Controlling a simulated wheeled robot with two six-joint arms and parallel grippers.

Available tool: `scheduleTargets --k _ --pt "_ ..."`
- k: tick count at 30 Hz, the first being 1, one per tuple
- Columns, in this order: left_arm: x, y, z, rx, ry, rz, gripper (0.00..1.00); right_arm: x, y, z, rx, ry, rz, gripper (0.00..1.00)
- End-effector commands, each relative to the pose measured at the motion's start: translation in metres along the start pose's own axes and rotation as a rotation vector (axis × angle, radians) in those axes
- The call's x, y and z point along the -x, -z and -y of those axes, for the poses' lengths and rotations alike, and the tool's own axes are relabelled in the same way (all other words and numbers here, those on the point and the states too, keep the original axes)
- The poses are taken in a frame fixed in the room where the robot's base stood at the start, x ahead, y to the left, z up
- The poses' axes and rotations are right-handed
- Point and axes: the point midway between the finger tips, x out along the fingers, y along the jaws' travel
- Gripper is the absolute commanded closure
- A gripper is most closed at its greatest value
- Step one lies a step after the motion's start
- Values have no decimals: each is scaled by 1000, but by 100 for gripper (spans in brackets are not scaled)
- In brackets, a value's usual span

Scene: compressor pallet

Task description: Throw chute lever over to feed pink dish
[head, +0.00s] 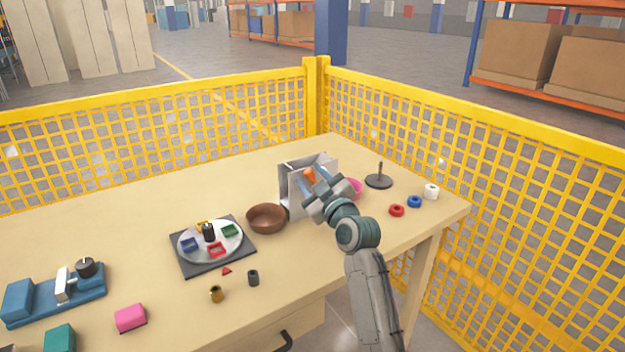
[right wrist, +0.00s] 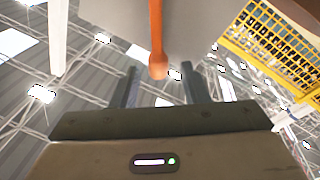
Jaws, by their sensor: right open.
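The grey chute (head: 292,190) stands on the table with its orange lever (head: 309,175) showing at its upper part. The lever's rounded orange end also shows in the right wrist view (right wrist: 158,66). My right gripper (head: 316,178) is open at the chute, and its two fingers (right wrist: 159,75) stand on either side of the lever's end, with gaps visible. The pink dish (head: 355,188) sits right of the chute, partly hidden behind my right gripper. A brown bowl (head: 267,219) sits left of the chute. My left gripper is not in view.
A dark post on a round base (head: 379,181) and red (head: 397,211), blue (head: 414,201) and white (head: 431,191) rings lie to the right. A turntable tray (head: 190,262) with coloured frames lies left. Yellow mesh fencing (head: 480,140) encloses the table's back and right.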

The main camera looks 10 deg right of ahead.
Motion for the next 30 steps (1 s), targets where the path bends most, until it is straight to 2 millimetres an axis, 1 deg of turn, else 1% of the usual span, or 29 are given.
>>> scheduleTargets --k 2,5,12,15,18,23,30 --pt "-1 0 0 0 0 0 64 4 0 0 0 0 0 59" --pt "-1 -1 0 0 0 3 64 17 -1 0 0 -1 0 59" --pt "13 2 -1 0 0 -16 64 66 -2 1 2 0 2 59" --pt "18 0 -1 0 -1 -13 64 84 -1 1 3 0 1 59" --pt "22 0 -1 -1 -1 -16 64 97 -2 1 1 0 2 59" --pt "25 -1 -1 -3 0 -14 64 107 -1 0 1 1 1 59" --pt "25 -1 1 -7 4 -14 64 108 0 0 1 1 1 59"
